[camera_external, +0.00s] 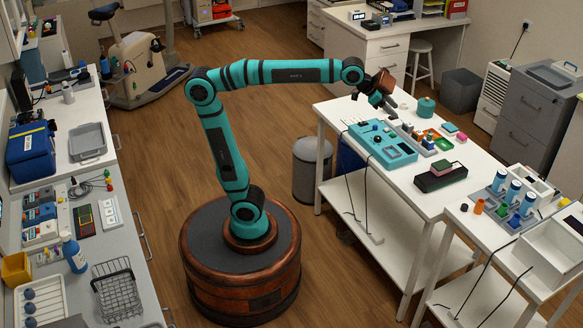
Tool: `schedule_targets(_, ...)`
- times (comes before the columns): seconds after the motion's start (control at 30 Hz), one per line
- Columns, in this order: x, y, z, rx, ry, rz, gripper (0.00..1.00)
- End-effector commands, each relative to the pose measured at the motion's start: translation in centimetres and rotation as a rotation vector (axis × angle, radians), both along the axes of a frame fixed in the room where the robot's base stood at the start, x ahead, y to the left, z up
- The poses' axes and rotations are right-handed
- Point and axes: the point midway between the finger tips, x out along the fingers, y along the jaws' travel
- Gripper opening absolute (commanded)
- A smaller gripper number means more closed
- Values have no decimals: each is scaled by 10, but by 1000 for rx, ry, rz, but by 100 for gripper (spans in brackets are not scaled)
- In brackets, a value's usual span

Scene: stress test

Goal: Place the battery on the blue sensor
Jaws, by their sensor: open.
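My gripper (378,98) is open, with nothing visible between its fingers.
A black box (440,178) with a pink-and-green block on it sits near the table's front. A teal pot (426,106) stands at the back. A second white table with a grey tray (483,199) of blue-and-white bottles adjoins at right. Cables hang below both tables.

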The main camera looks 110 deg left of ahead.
Motion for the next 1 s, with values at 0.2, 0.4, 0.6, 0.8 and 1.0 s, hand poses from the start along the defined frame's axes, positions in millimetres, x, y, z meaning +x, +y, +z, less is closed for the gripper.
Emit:
schedule_targets(0.2, -55, -43, 3, 5, -162, -37, 44)
schedule_targets(0.4, -105, -75, -2, 0, -309, -71, 44)
schedule_targets(0.6, -156, -101, -14, -16, -456, -108, 44)
schedule_targets(0.8, -203, -121, -30, -40, -592, -144, 44)
schedule_targets(1.0, -229, -130, -42, -57, -672, -166, 44)
